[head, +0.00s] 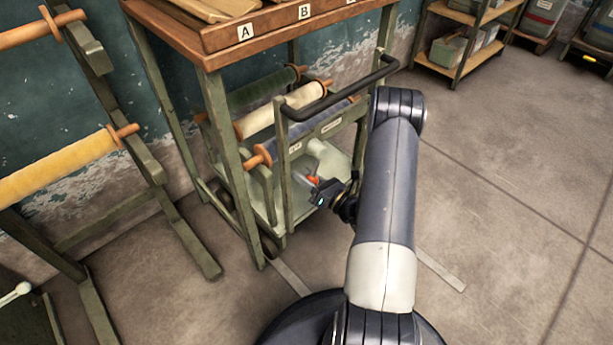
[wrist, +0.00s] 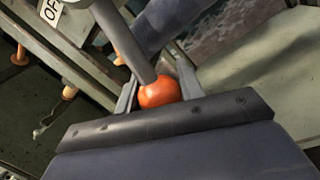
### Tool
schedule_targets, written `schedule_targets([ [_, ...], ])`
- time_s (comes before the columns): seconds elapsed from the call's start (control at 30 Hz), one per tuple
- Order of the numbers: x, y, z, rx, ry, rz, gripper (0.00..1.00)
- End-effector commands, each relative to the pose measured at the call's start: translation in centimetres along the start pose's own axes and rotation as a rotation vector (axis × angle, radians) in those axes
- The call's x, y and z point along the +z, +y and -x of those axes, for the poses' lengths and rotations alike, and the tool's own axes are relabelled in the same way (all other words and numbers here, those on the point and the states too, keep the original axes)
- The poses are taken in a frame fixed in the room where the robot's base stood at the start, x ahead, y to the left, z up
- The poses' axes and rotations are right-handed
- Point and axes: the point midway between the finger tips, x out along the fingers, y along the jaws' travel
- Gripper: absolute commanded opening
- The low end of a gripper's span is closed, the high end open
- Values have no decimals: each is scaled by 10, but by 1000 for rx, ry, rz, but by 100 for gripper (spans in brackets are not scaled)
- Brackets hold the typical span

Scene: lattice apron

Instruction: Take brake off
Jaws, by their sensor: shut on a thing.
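The brake lever (wrist: 122,38) is a grey rod with a round orange knob (wrist: 160,93) at its end. In the wrist view the knob sits between the two fingers of my gripper (wrist: 158,92), which is shut on it. In the head view my gripper (head: 316,187) is low at the side of a green cart (head: 287,185), with the orange knob (head: 313,181) showing at its tip. A white label with "OF" readable (wrist: 51,10) is near the rod in the wrist view; its rest is cut off. The lever's base is hidden.
The cart has a black push handle (head: 340,90) and carries cloth rolls, including a cream one (head: 280,108). A wooden-topped bench (head: 205,50) stands over it. A rack with a yellow roll (head: 60,165) is at left. Floor (head: 500,180) at right is clear.

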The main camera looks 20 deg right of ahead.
Motion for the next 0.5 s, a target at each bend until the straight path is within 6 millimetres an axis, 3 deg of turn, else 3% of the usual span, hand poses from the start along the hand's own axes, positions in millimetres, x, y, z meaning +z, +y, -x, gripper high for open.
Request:
schedule_targets([
  [0.03,-1,0,0,-1,1,-1,0],
  [0.07,-1,0,0,-1,1,-1,38],
  [0.3,0,0,0,-1,1,1,57],
  [0.5,0,0,0,0,1,1,57],
])
